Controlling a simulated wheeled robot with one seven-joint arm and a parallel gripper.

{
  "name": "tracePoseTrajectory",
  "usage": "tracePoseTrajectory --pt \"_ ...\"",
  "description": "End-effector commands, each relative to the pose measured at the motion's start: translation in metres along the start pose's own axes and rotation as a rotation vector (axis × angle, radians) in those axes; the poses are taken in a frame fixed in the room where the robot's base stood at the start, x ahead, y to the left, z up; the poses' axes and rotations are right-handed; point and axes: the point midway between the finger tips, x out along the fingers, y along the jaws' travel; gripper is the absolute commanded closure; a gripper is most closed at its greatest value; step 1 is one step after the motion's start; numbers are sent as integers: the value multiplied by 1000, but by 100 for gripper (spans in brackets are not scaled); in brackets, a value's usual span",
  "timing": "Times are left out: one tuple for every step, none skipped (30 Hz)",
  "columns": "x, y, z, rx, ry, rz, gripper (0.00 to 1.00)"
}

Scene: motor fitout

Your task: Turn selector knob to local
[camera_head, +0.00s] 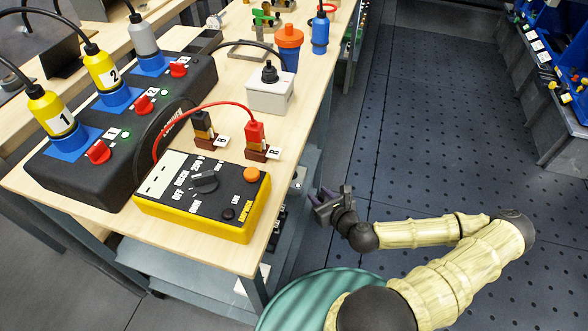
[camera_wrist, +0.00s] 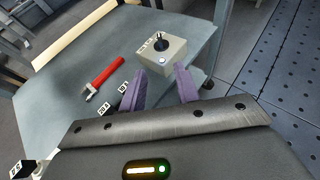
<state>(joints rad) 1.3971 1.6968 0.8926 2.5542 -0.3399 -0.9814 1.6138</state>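In the wrist view a light grey box with a black knob (camera_wrist: 160,43) on top stands on a grey shelf (camera_wrist: 60,105). The box (camera_wrist: 170,55) has a small marked label by the knob, too small to read. My gripper (camera_wrist: 160,78) points toward this box. Its two purple fingers are apart with nothing between them, and the box is beyond the tips. In the head view my gripper (camera_head: 332,204) is just right of the workbench edge, below the top. I cannot tell which way the knob points.
On the bench top (camera_head: 110,222) are a yellow meter (camera_head: 222,228) with a dial, a black plug panel (camera_head: 185,80) and a white box (camera_head: 270,96) with a black knob. The floor at right is clear.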

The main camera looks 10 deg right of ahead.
Motion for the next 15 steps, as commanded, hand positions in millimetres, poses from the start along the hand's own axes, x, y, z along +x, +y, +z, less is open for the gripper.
tracePoseTrajectory --pt "0 0 0 0 0 0 68" --pt "0 0 -1 -2 0 1 68" --pt "0 0 -1 -2 1 1 68" --pt "0 0 -1 -3 1 2 68" --pt "0 0 -1 -3 1 2 68" --pt "0 0 -1 -4 1 2 68" --pt "1 0 -1 -4 2 3 68" --pt "1 0 -1 -5 2 3 68" --pt "2 0 -2 -6 2 3 68" --pt "4 0 -2 -6 2 3 68" --pt "6 0 -2 -7 2 3 68" --pt "9 1 -3 -8 2 4 68" --pt "12 1 -3 -9 2 5 68" --pt "16 1 -3 -9 2 5 68" --pt "21 1 -4 -10 2 5 68"
